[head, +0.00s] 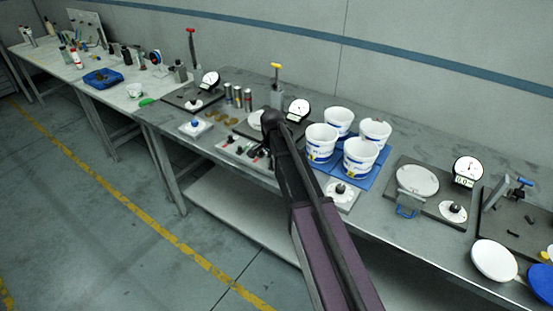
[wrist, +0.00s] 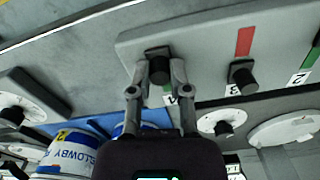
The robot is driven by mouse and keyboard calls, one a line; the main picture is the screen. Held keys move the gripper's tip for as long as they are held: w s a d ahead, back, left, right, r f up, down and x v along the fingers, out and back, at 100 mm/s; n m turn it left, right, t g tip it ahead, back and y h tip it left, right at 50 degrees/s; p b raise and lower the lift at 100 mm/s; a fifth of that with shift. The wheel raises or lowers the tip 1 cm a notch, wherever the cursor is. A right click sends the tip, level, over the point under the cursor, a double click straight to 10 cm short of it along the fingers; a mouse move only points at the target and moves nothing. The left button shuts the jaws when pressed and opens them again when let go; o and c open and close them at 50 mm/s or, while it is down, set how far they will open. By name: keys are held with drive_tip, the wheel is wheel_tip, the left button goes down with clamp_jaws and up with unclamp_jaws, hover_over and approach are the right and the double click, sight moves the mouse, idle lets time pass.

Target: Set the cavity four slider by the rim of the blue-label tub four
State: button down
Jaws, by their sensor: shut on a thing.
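A pale slider block (wrist: 200,50) fills the upper wrist view, with black knobs, coloured stripes and numbers. My gripper (wrist: 158,68) is shut on the black knob (wrist: 157,52) of the slider beside the number 4; a little green shows below it. The slider three knob (wrist: 242,76) stands to its right, below a red stripe. In the head view my gripper (head: 262,158) is over the block (head: 232,149), partly hidden by my arm. Several white blue-label tubs (head: 360,156) stand to the right; I cannot tell which is tub four.
The tubs stand on a blue mat (head: 378,180). A dial gauge (head: 298,110) is behind my arm, and a white plate with a black knob (head: 341,193) lies in front of the tubs. More gauges and fixtures stand along the bench (head: 425,150).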

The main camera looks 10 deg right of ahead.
drive_tip(key=shift+s+a, duration=0.15)
drive_tip(key=c, duration=0.6)
unclamp_jaws()
